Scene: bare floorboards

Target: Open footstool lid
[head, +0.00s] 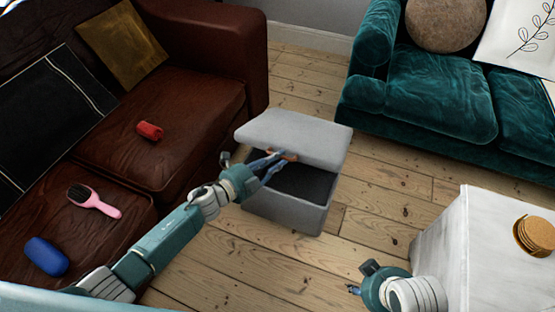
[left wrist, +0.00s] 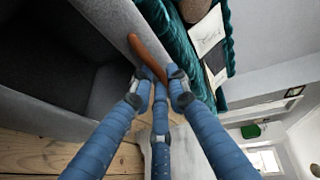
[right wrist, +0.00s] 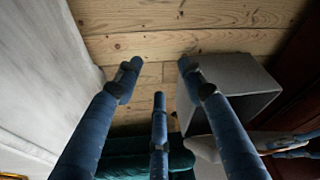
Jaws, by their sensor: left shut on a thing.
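The grey footstool (head: 287,212) stands on the floorboards between the two sofas. Its lid (head: 300,133) is raised at the front, and the dark interior (head: 305,184) shows beneath it. My left gripper (head: 282,158) is shut on the brown tab (left wrist: 147,53) at the lid's front edge. The left wrist view also shows the dark inside of the footstool (left wrist: 45,65). My right gripper (head: 354,290) is apart from the footstool, low beside the white table; its fingers are spread and empty in the right wrist view (right wrist: 158,80). The footstool also shows there (right wrist: 245,95).
A brown leather sofa (head: 190,95) on the left holds a red can-like object (head: 150,131), a pink hairbrush (head: 95,201) and a blue object (head: 46,256). A teal sofa (head: 440,95) is behind right. A white table (head: 485,245) with coasters (head: 537,234) stands at right.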

